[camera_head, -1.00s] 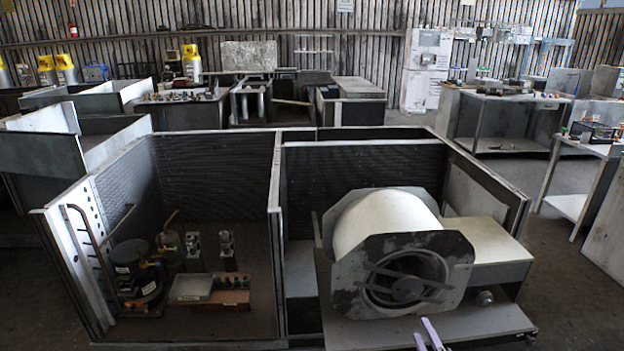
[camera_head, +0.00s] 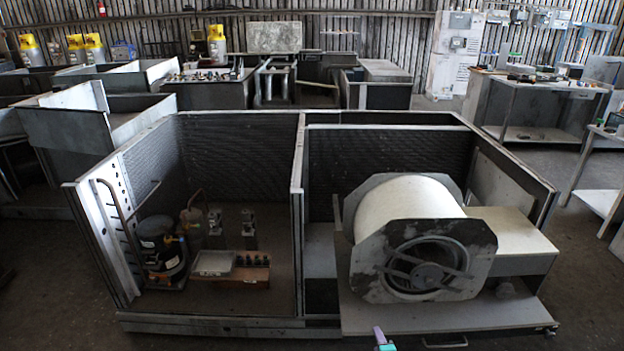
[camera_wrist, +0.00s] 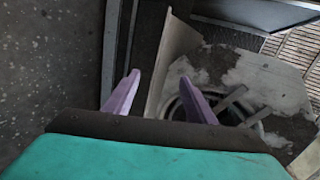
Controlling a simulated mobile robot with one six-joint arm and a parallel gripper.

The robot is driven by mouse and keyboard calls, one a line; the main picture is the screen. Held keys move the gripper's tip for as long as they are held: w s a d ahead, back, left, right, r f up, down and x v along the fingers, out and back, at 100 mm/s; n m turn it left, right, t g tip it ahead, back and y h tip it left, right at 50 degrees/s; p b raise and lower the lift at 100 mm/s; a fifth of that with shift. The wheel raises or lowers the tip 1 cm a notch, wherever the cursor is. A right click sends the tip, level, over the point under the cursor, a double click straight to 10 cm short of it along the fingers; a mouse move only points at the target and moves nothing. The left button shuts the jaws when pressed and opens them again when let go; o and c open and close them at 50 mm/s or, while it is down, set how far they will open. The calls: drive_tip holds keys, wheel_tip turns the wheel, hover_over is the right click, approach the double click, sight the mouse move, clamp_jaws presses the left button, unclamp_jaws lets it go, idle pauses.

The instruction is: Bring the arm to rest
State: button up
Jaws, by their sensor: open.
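My gripper (camera_wrist: 160,98) shows in the wrist view with its two purple fingers spread apart and nothing between them. In the head view only a small teal and purple part of it (camera_head: 382,340) shows at the bottom edge, in front of the housing. The blower (camera_head: 422,262), a pale drum with a dark octagonal front plate and a round opening, sits in the right compartment. In the wrist view its worn front plate (camera_wrist: 260,80) lies beyond the right finger. I cannot tell the exact gap between them.
The open metal housing (camera_head: 299,215) has a left compartment with a black compressor (camera_head: 165,255) and a small tray (camera_head: 213,263). A drawer-like base with a handle (camera_head: 445,341) is under the blower. Benches (camera_head: 530,105) stand behind right. Floor is clear at far left and right.

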drive_tip(key=s+a+f+n+g+h, duration=0.25)
drive_tip(key=s+f+n+g, duration=0.55)
drive_tip(key=s, duration=0.9)
drive_tip(key=s+a+f+n+g+y, duration=0.1)
drive_tip(key=s+n+g, duration=0.8)
drive_tip(key=s, duration=1.1)
drive_tip(key=shift+a+g+y, duration=0.55)
drive_tip(key=shift+a+g, duration=0.15)
drive_tip(key=shift+a, duration=0.45)
